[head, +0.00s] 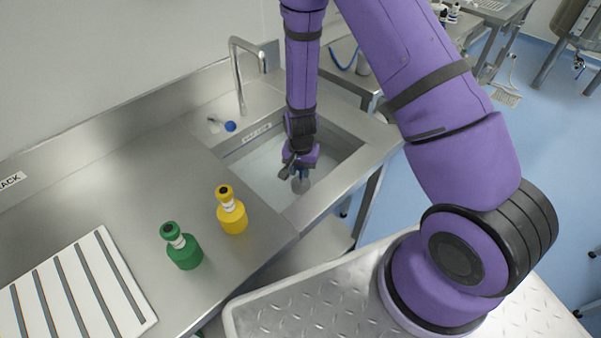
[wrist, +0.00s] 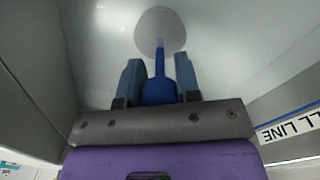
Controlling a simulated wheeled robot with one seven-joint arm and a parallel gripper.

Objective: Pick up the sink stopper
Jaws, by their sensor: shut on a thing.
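The sink stopper shows in the wrist view as a blue knob and stem (wrist: 158,88) running to a pale round disc (wrist: 160,30). In the head view its grey disc (head: 301,185) shows just below my gripper, inside the sink basin (head: 262,170). My gripper (head: 299,170) reaches down into the basin. Its two blue-grey fingers (wrist: 158,78) are shut on the blue knob, one on each side. I cannot tell whether the disc touches the basin floor.
The basin walls and rim stand close around my gripper. A tap (head: 240,75) rises behind the sink, with a small blue-ended item (head: 230,127) near it. A yellow bottle (head: 232,212), a green bottle (head: 183,248) and a striped white rack (head: 75,290) occupy the counter at left.

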